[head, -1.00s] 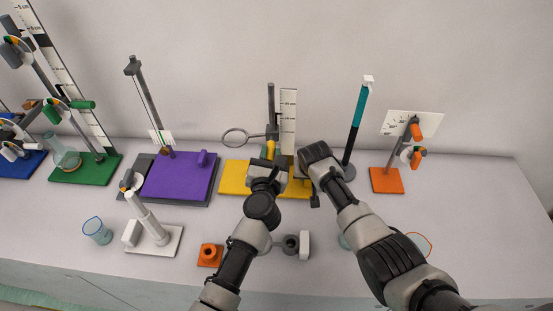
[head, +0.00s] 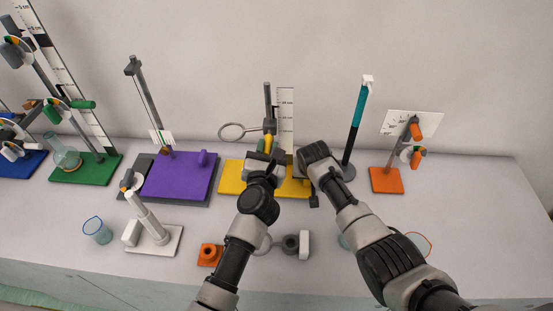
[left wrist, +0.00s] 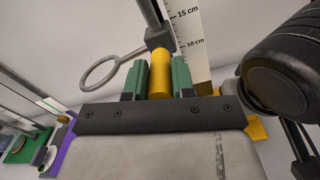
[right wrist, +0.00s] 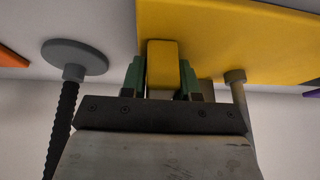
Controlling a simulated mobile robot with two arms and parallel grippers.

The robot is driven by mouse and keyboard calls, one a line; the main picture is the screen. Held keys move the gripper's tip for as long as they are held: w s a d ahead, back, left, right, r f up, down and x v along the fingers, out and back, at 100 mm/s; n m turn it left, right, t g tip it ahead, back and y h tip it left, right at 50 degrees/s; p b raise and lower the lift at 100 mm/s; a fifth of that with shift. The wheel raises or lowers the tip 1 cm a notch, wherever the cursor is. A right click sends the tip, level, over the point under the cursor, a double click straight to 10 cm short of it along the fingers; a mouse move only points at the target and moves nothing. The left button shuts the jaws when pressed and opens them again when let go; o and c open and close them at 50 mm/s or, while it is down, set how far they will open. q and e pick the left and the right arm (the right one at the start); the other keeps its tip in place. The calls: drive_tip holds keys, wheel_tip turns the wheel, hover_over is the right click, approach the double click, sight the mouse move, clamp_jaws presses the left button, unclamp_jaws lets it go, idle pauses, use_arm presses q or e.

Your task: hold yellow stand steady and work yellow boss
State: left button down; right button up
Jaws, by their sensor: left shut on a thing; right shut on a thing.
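The yellow stand's base plate (head: 231,178) lies flat near the back of the bench, with an upright grey rod, a ring and a ruler above it. My left gripper (head: 266,153) is shut on the yellow boss (left wrist: 160,72), a yellow cylinder between green fingertips in the left wrist view, just below the grey clamp on the rod. My right gripper (right wrist: 162,75) is shut on a yellow block that stands out from the plate, which also shows in the right wrist view (right wrist: 225,35). In the head view my arms partly cover the plate.
A purple board (head: 180,178) stands left of the yellow stand. A black and teal rod on a round base (head: 348,172) is close on the right, with an orange stand (head: 386,181) beyond. A white stand (head: 165,241) and an orange block (head: 209,255) are in front. The bench's right end is clear.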

use_arm(q)
drive_tip(key=shift+d+r+n, duration=0.25)
drive_tip(key=shift+d+r, duration=0.05)
drive_tip(key=shift+r, duration=0.25)
drive_tip(key=shift+d+r+n, duration=0.25)
drive_tip(key=shift+r, duration=0.25)
drive_tip(key=c, duration=0.9)
unclamp_jaws()
drive_tip(key=shift+a, duration=0.2)
drive_tip(key=shift+o, duration=0.2)
drive_tip(key=shift+w, duration=0.15)
drive_tip(key=shift+d+r, duration=0.1)
drive_tip(key=s+a+r, duration=0.1)
drive_tip(key=s, duration=0.7)
drive_tip(key=shift+s+a+r+m, duration=0.15)
drive_tip(key=shift+r+m, duration=0.2)
drive_tip(key=shift+m, duration=0.05)
